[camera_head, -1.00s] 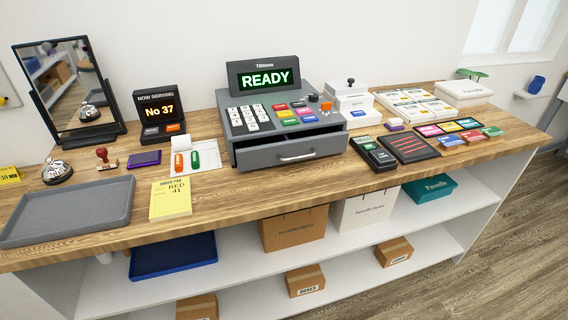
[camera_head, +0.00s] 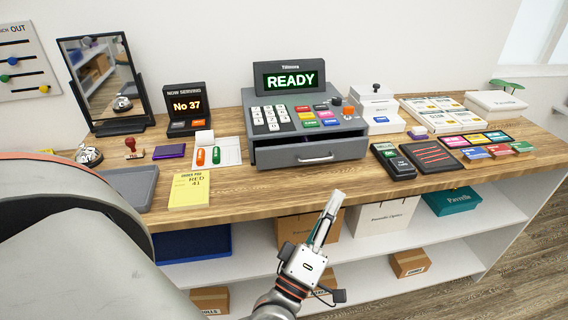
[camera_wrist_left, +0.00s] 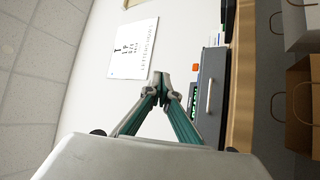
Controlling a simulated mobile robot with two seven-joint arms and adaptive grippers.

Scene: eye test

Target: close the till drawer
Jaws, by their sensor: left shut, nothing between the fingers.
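The grey till (camera_head: 290,117) stands on the wooden counter, its screen (camera_head: 291,79) reading READY. Its drawer (camera_head: 275,157), with a pale bar handle (camera_head: 315,158), sticks out a little, with a dark gap above its front. My left gripper (camera_head: 335,196) is shut and empty, in front of the counter edge and below the drawer in the picture, apart from it. In the left wrist view, my shut fingertips (camera_wrist_left: 162,80) show left of the till's drawer front (camera_wrist_left: 212,97). My right gripper is not in view.
A card terminal (camera_head: 393,162) and a dark tray with red lines (camera_head: 442,152) lie right of the till. A yellow order pad (camera_head: 190,190) and a clip sheet (camera_head: 229,153) lie to its left. The counter in front of the drawer is clear.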

